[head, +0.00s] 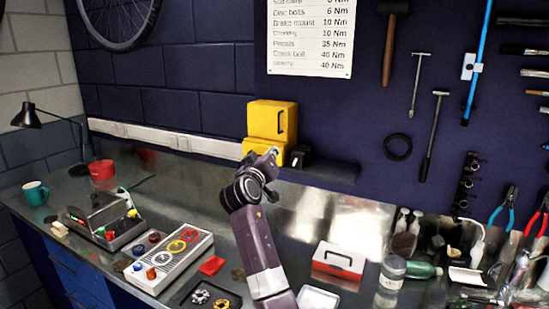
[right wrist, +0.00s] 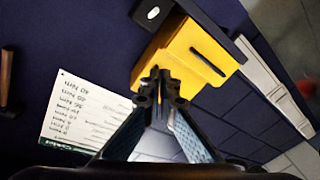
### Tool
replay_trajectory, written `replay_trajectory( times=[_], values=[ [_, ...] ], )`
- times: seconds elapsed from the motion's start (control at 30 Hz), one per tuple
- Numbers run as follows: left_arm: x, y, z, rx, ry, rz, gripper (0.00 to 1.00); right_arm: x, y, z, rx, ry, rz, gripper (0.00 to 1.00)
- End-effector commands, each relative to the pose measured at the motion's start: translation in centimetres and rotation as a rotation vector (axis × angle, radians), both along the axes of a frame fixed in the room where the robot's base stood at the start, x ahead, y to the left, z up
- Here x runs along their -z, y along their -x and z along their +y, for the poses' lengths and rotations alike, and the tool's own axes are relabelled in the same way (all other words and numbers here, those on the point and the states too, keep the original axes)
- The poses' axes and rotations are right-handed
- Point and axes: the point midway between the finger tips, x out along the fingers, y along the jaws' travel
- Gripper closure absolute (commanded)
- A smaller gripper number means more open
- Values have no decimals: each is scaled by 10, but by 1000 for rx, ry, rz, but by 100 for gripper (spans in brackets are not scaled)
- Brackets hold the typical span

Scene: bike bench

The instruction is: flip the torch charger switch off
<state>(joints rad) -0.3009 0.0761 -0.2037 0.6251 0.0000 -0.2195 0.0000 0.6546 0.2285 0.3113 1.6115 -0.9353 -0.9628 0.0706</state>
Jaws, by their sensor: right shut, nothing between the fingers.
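A yellow box (head: 272,119) with a dark slot-like bar stands against the wall at the back of the bench. It also shows in the right wrist view (right wrist: 190,55). A small black block (head: 300,156) with a pale spot sits just right of it, and it shows at the top of the right wrist view (right wrist: 154,14). I cannot tell which part is the charger switch. My right gripper (head: 273,151) is shut and empty, in front of the yellow box's lower part. In the right wrist view its fingertips (right wrist: 160,88) overlap the yellow box; contact is unclear. My left gripper is out of view.
A dark shelf (head: 330,170) runs right from the black block. A white rail (head: 165,138) runs along the wall to the left. A grey tray with coloured rings (head: 170,256), a red-and-white box (head: 338,261) and bottles stand on the bench. Tools hang on the right.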

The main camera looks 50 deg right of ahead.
Motion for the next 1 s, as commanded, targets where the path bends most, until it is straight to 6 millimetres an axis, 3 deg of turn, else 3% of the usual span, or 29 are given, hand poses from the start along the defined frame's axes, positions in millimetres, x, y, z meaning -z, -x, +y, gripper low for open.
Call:
replay_trajectory(
  times=[0.03, 0.17, 0.27, 0.4, 0.5, 0.8, 1.0],
  values=[
    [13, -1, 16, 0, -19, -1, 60, 21, 3, 7, -2, -5, 7, 100],
    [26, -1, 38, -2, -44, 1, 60, 37, 13, 24, -2, -5, 7, 100],
    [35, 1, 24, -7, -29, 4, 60, 49, 20, 36, -1, -4, 8, 100],
    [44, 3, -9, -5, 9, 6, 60, 61, 28, 50, -2, -5, 7, 100],
    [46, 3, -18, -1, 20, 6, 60, 64, 32, 56, -1, -4, 5, 100],
    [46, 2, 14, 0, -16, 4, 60, 66, 34, 59, -1, -3, 7, 100],
    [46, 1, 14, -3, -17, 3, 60, 66, 34, 59, -1, -4, 6, 100]
  ],
)
